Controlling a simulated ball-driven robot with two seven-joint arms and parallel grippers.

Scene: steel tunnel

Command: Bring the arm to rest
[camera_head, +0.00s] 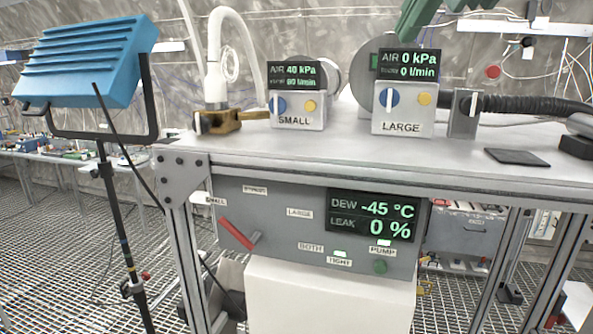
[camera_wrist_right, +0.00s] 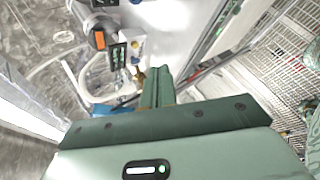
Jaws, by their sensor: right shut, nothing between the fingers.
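My right gripper (camera_head: 405,30) shows as a green shape at the top edge of the head view, above the LARGE unit (camera_head: 402,108). The rest of the arm is out of frame. In the right wrist view its green fingers (camera_wrist_right: 158,78) are together with nothing between them. The gripper is in the air, apart from the bench (camera_head: 350,147). My left gripper is in neither view.
The SMALL unit (camera_head: 297,110) stands left of the LARGE unit, with a white hose (camera_head: 215,55) on a brass fitting beside it. A black hose (camera_head: 530,105) runs right. A blue lamp (camera_head: 88,60) stands left. A panel (camera_head: 310,225) with a red lever (camera_head: 238,235) hangs below.

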